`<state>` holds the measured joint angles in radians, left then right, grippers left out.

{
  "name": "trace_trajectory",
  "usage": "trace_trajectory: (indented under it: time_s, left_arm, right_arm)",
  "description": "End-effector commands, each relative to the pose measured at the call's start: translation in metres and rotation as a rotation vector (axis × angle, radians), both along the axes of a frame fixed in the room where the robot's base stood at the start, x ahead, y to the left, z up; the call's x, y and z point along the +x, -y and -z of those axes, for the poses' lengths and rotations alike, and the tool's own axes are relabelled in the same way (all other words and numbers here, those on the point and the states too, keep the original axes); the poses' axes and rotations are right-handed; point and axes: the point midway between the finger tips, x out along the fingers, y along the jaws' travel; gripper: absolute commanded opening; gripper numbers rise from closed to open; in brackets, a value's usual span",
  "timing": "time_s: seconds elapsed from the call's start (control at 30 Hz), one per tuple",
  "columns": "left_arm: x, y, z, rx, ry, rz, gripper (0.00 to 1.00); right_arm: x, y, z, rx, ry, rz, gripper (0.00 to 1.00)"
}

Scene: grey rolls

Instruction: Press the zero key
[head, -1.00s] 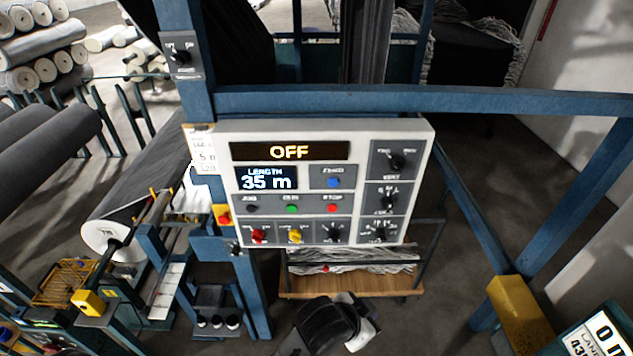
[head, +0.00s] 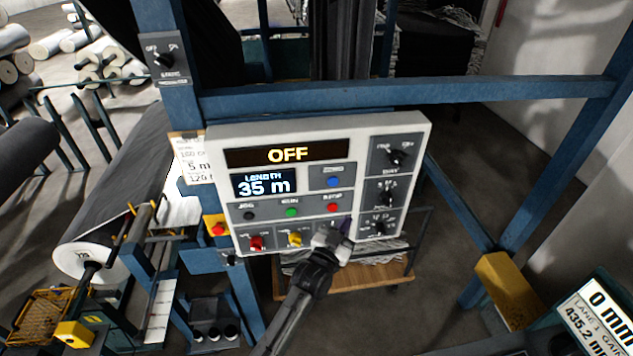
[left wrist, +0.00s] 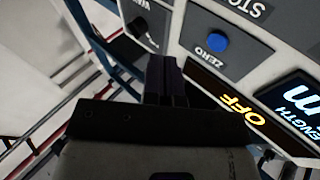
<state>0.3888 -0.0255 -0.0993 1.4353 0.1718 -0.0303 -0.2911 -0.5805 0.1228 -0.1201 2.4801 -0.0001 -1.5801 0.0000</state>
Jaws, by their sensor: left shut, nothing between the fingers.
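The zero key is a round blue button (head: 333,182) on the right of the length display, on the control panel (head: 215,150). In the left wrist view the blue button (left wrist: 217,41) shows clearly beside its ZERO label. My left gripper (head: 345,226) is shut and empty, in front of the panel's lower part and below the blue button in the head view. Its dark fingertips (left wrist: 165,68) show left of the button in the left wrist view, apart from it in the picture. The gripper hides part of the lower dial row. My right gripper is not in view.
The display (head: 263,184) reads 35 m, and the upper sign (head: 288,155) reads OFF. A red button (head: 332,208) and a green button (head: 291,212) sit below the display. Rotary knobs line the panel's right side. Blue frame beams (head: 400,92) run behind and beside it.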

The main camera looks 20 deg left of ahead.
Motion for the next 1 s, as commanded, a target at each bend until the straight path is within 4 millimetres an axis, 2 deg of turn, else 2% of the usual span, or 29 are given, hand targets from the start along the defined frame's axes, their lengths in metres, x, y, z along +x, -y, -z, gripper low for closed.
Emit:
trace_trajectory:
  time_s: [0.13, 0.37, 0.83, 1.0]
  left_arm:
    - [-0.007, -0.005, -0.024, 0.013, 0.152, -0.035, 0.00]
    - [-0.015, -0.009, -0.041, 0.045, 0.274, -0.074, 0.00]
    - [-0.015, -0.009, -0.042, 0.068, 0.280, -0.084, 0.00]
    - [-0.007, -0.014, -0.039, 0.069, 0.280, -0.083, 0.00]
  right_arm:
    - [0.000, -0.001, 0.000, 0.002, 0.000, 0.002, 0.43]
    - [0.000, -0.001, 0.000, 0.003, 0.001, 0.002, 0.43]
    - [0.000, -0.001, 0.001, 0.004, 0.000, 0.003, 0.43]
    - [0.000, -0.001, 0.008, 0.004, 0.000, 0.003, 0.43]
